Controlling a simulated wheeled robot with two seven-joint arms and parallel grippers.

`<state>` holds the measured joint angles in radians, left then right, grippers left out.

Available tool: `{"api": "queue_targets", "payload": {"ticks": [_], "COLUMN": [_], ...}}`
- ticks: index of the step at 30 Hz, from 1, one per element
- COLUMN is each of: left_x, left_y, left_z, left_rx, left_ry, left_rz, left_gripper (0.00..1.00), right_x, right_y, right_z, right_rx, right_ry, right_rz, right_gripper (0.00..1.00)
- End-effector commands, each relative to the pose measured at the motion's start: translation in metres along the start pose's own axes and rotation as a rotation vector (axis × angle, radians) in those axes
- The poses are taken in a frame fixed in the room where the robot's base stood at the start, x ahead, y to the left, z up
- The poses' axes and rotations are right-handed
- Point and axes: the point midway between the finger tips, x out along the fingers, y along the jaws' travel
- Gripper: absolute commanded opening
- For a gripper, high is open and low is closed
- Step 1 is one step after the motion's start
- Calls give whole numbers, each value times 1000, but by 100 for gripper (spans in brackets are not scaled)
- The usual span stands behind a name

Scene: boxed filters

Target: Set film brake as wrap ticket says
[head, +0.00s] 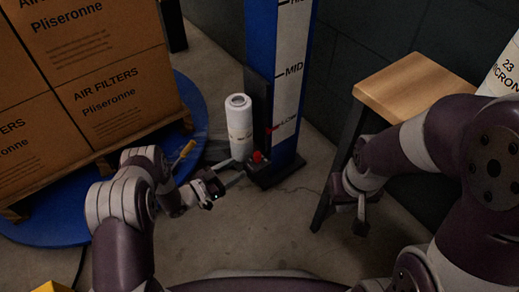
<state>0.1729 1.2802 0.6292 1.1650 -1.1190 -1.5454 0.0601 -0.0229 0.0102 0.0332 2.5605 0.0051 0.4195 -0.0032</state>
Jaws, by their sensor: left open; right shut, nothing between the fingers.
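A blue post (262,38) carries a white scale strip (290,50) marked MID and LOW, with a partly cut-off word at the top. A red pointer (271,130) sits near LOW. A white film roll (239,133) stands upright beside the post. A red knob (258,157) is on the dark unit at the post's foot; I cannot tell whether it is the brake. My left gripper (232,172) is open, just left of the knob, apparently apart from it. My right gripper (361,222) is shut and empty, in front of the stool. I cannot make out a wrap ticket.
Stacked air filter cartons (90,75) stand on a pallet over a blue round turntable (55,231) at left. A wooden-topped stool (405,82) is at right, by a white item marked 23 MICRON (505,72). Floor between my grippers is clear.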

Motion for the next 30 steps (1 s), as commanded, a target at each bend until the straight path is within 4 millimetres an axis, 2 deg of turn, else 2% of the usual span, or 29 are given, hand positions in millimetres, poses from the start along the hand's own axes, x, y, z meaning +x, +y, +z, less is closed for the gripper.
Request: {"api": "queue_targets", "payload": {"ticks": [1,6,12,18,25,27,30], "left_x": [11,56,98,114,115,114,114], "left_y": [1,1,0,0,-1,-1,-1], "left_z": [6,9,7,3,1,1,1], "left_rx": [2,4,2,0,-1,-1,-1], "left_ry": [1,-1,-2,-4,-4,-4,-4], "left_rz": [4,4,1,-2,-3,-3,-3], "left_gripper": [53,53,53,53,53,30,1], "right_x": [10,35,56,60,59,59,59], "right_y": [0,0,0,0,0,0,0], "right_z": [1,4,6,7,7,7,7], "right_rx": [0,0,0,0,0,0,0], "right_ry": [0,0,0,0,0,0,0], "right_rz": [0,0,0,0,0,0,0], "right_gripper": [0,0,0,0,0,0,0]}}
